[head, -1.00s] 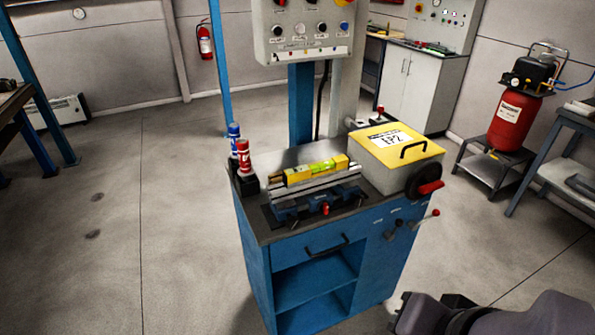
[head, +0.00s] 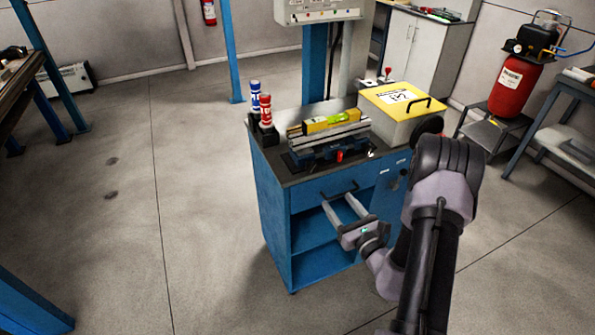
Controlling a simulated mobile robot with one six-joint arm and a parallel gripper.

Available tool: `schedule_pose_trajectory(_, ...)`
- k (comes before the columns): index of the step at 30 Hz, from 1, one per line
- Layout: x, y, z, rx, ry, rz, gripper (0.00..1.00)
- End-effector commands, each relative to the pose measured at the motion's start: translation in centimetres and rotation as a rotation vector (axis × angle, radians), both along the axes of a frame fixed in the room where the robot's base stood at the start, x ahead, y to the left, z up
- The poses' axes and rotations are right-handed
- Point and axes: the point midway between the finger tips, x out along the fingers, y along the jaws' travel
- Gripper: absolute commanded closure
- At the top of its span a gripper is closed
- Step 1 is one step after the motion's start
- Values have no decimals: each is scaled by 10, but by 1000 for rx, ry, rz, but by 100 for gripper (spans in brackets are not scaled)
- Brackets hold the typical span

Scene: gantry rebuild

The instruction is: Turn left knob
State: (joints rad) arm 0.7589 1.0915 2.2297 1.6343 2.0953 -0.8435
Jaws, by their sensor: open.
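The grey control panel (head: 318,10) stands on a blue post at the back of the workstation. Only its lower part is in view, and its upper knobs are cut off by the top edge of the picture. I cannot tell which part is the left knob. My gripper (head: 336,199) is open and empty, its two pale fingers pointing up and left in front of the blue cabinet (head: 272,205). It is well below the panel and apart from it. My arm hides the cabinet's right side and most of the black wheel (head: 430,125) there.
On the cabinet top are a vise (head: 325,150) with a yellow level (head: 330,122), red and blue bottles (head: 265,108), and a yellow-lidded box (head: 405,100). A red compressor (head: 515,88) stands at the right.

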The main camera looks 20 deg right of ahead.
Motion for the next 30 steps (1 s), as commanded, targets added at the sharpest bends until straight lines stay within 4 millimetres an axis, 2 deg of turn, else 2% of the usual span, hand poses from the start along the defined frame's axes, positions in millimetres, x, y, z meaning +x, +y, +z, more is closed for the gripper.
schedule_pose_trajectory(9, 96, 7, 0, -1, -5, 10, 41)
schedule_pose_trajectory(12, 122, 7, 0, -1, -5, 10, 41)
schedule_pose_trajectory(15, 140, 8, 0, 0, -3, 9, 41)
schedule_pose_trajectory(20, 153, 8, 1, 1, -2, 8, 41)
schedule_pose_trajectory(28, 155, 8, 1, 2, -1, 8, 41)
schedule_pose_trajectory(30, 155, 8, 1, 2, -1, 8, 55)
